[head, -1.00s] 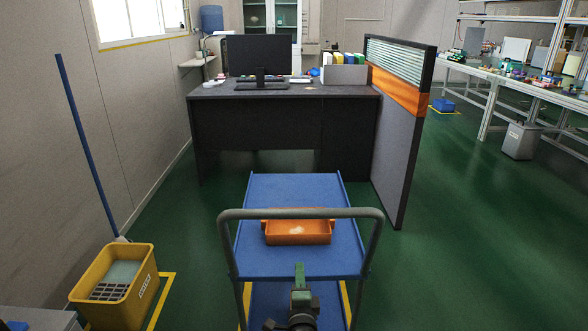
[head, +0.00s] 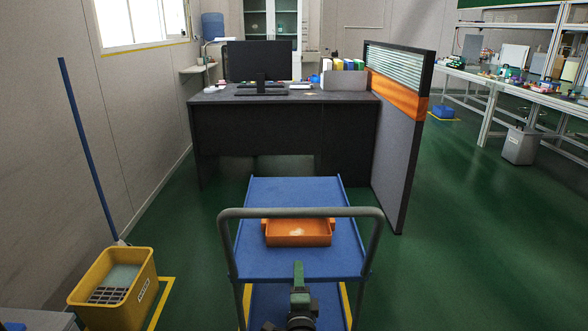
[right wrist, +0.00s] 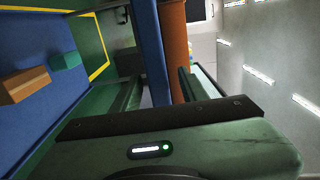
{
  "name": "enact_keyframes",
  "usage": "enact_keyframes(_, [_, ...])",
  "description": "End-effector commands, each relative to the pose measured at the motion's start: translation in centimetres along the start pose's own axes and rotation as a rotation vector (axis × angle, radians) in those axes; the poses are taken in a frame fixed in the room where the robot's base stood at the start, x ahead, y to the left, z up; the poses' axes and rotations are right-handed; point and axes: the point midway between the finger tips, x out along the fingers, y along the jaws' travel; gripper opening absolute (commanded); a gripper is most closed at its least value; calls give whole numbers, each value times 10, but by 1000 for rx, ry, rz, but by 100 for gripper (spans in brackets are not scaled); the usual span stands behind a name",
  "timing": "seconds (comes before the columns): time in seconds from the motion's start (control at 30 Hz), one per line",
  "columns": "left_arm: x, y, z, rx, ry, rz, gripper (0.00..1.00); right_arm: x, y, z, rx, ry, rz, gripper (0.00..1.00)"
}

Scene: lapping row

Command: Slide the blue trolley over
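The blue trolley (head: 255,262) stands in front of me with its grey handle (head: 300,212) towards me. An orange tray (head: 297,232) sits on its top deck, behind the handle. My right gripper (head: 299,270) is below the handle bar, at the near edge of the top deck. In the right wrist view the edge of the blue deck (right wrist: 150,45) shows between the two green fingers, which stand apart. Whether they touch it is hard to tell. The lower deck (right wrist: 25,45) carries an orange block (right wrist: 24,85) and a teal block (right wrist: 65,60). My left gripper is out of view.
A dark desk (head: 255,140) with a monitor stands beyond the trolley. A partition (head: 398,150) is at the desk's right end. A yellow mop bucket (head: 118,290) stands at left by the wall. Green floor (head: 470,230) is clear to the right.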

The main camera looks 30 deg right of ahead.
Motion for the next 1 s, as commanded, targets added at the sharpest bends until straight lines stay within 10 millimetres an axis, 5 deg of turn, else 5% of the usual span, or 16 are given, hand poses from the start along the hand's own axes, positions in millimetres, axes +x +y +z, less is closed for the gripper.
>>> enact_keyframes(0.27, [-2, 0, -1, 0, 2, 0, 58, -5, 1, 0, 0, 0, 4, 44])
enact_keyframes(1.0, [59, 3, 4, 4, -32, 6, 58, -113, 2, 0, 1, 1, 6, 44])
